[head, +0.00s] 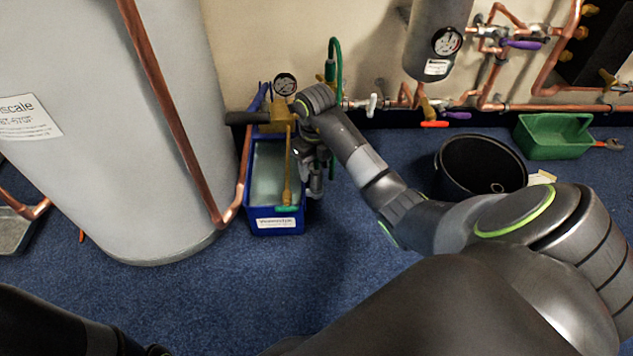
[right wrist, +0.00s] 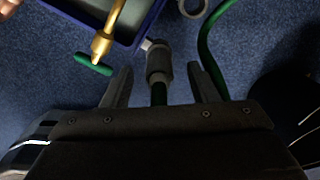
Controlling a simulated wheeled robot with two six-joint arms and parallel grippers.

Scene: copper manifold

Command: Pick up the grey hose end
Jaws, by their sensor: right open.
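The grey hose end (right wrist: 158,62) shows in the right wrist view, on a short length of green hose (right wrist: 158,93). It lies between the two spread fingers of my right gripper (right wrist: 163,84), with gaps on both sides, so it is not clamped. In the head view my right gripper (head: 318,180) points down just right of the blue tub (head: 300,205); I cannot make out the hose end there. My left arm shows only in part at the lower left of the head view; its gripper is out of view.
A brass valve with a green handle (right wrist: 92,64) is left of my fingers, by the tub. A green hose loop (head: 337,60) rises behind my wrist. A black bucket (head: 450,180) and a green tray (head: 553,150) stand right. A big grey cylinder (head: 120,200) stands left.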

